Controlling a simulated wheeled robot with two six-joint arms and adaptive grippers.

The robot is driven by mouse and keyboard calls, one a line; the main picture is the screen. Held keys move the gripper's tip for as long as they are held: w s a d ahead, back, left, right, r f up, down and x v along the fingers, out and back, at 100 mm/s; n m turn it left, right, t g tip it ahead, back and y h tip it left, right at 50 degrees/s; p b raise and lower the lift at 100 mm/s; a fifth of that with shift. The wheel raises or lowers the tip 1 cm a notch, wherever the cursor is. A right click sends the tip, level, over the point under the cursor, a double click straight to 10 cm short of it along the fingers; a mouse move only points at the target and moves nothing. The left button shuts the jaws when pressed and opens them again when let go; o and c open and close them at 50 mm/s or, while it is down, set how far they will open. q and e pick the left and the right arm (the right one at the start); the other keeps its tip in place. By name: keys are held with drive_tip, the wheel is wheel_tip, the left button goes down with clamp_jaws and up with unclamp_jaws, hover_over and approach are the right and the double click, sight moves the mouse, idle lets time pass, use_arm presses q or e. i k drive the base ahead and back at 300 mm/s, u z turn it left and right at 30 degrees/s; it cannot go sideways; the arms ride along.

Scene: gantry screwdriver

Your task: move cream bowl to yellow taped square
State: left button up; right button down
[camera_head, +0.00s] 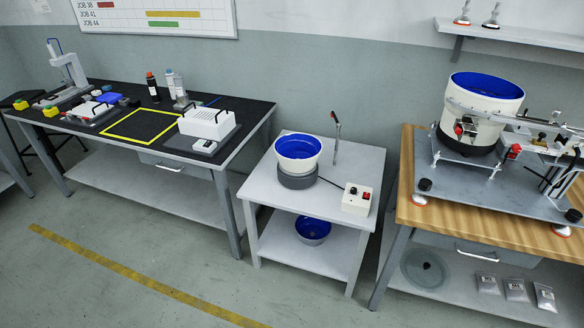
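A cream bowl (298,163) with a blue inside stands upright on a round grey base (298,181) on the small grey table in the middle. A larger cream bowl (477,123), also blue inside, is mounted on the machine at the right. The yellow taped square (125,139) lies on the dark top of the left workbench, and its inside is empty. Neither of my grippers is in view.
A white slotted box (208,124) sits right of the square; bottles (152,90) stand behind it. A control box (357,199) and an upright rod (336,135) share the small table (262,190). A blue-lined bowl (312,230) is on its lower shelf. Open floor lies in front.

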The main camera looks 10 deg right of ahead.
sight(297, 152)
drive_tip(key=u, duration=0.55)
drive_tip(key=i, duration=0.9)
drive_tip(key=u, duration=0.55)
drive_tip(key=i, duration=1.15)
drive_tip(key=z, duration=1.15)
drive_tip(key=i, duration=0.85)
drive_tip(key=z, duration=0.8)
